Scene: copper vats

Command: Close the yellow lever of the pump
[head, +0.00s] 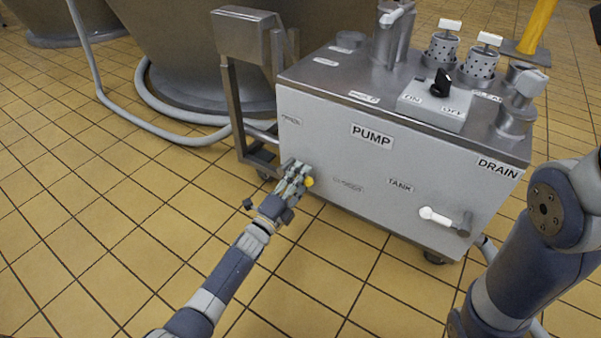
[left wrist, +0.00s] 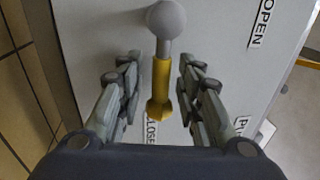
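The pump is a grey metal cabinet (head: 375,150) on wheels, marked PUMP. Its yellow lever (head: 309,182) shows only as a small yellow tip at the lower left of the front, the rest hidden by my left gripper (head: 296,178). In the left wrist view the yellow lever (left wrist: 161,85) runs from a round grey pivot (left wrist: 166,20) down toward a partly hidden CLOSE label (left wrist: 151,131). My left gripper (left wrist: 160,85) is open, one finger on each side of the lever, with gaps visible. My right gripper is out of view.
An OPEN label (left wrist: 261,22) is right of the pivot. A white-handled lever (head: 444,220) sits at the cabinet's lower right. Copper vats (head: 195,50) and a grey hose (head: 150,125) lie behind. The tiled floor (head: 110,220) at left is clear.

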